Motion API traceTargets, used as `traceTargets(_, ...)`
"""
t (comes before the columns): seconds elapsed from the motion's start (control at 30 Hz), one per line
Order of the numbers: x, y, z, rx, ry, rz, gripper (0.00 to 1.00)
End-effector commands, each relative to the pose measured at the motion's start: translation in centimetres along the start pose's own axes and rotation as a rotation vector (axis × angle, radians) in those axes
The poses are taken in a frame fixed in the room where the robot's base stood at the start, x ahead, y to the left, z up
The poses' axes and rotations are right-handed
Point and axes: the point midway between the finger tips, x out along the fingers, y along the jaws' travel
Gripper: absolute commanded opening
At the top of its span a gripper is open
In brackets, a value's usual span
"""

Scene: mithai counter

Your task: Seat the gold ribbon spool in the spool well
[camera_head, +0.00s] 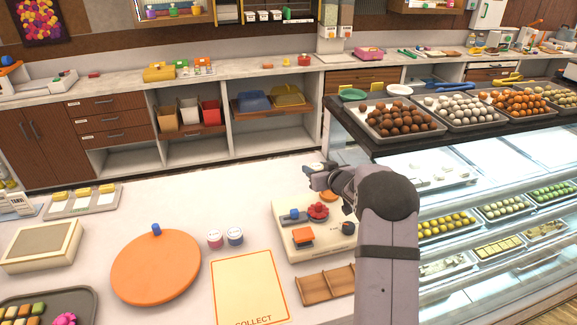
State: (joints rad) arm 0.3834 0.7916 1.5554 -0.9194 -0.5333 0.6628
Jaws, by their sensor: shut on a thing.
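My gripper (321,178) is above the back right of the cream device (284,213) on the white counter. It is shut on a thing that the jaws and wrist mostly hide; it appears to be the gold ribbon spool. An orange-gold round piece (328,196) shows just below my gripper; I cannot tell whether it is part of the held spool or of the device. I cannot make out the spool well.
A round orange board (157,268), a collect mat (248,290) and a brown divided tray (327,285) lie nearby. The glass sweets case (480,240) is at right.

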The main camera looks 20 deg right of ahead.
Motion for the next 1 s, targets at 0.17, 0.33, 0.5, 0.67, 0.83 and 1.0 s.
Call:
traceTargets(0.17,-0.5,3.9,0.7,0.000,-0.001,-0.003,0.16)
traceTargets(0.33,-0.7,5.1,1.4,-0.003,0.000,-0.006,0.16)
traceTargets(0.5,-0.6,5.3,1.6,-0.004,0.001,-0.007,0.16)
traceTargets(0.67,-0.4,5.2,2.0,-0.004,0.001,-0.007,0.16)
traceTargets(0.83,0.0,5.2,2.9,-0.004,0.001,-0.006,0.16)
traceTargets(1.0,0.5,5.2,4.3,-0.004,0.001,-0.006,0.16)
